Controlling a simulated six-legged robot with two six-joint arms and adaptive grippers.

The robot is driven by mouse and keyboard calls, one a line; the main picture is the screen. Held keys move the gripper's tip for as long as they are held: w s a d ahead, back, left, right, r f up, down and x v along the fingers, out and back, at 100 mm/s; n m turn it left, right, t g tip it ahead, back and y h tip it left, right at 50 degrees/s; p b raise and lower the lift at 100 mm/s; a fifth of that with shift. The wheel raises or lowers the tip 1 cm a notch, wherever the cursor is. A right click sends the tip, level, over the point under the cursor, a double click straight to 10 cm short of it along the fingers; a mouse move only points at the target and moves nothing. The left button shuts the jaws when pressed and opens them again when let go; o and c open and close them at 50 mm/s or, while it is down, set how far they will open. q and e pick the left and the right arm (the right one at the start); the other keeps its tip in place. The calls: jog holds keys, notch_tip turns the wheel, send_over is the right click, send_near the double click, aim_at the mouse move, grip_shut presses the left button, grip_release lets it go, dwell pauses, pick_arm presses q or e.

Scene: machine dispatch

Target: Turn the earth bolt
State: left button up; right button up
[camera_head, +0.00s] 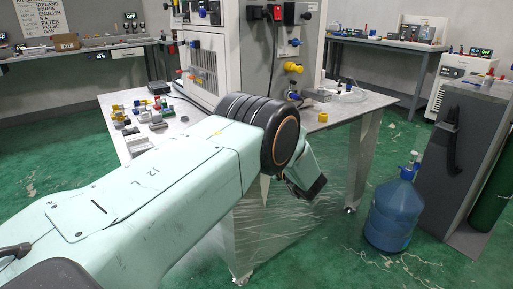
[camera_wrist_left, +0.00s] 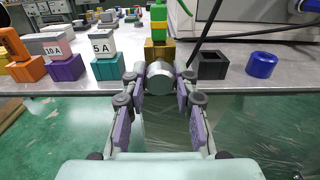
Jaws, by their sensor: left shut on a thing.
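In the left wrist view a silver round bolt head (camera_wrist_left: 160,78) faces me in front of a brass block (camera_wrist_left: 155,50) at the table's edge. A green and yellow piece (camera_wrist_left: 158,25) stands upright above the block. I take the silver head to be the earth bolt. My left gripper (camera_wrist_left: 161,88), with purple finger pads, has its fingertips on both sides of the silver head and is shut on it. In the head view my left arm reaches to the table's front edge, and its fingers and the bolt are hidden. My right gripper is not in view.
On the table (camera_wrist_left: 285,82) stand a purple block (camera_wrist_left: 67,68), a green block (camera_wrist_left: 107,67) with a "5 A" label, a dark open box (camera_wrist_left: 212,65) and a blue cap (camera_wrist_left: 262,65). A black cable hangs above. A blue water bottle (camera_head: 393,215) stands on the floor at right.

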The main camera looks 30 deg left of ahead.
pick_arm(q)
grip_shut()
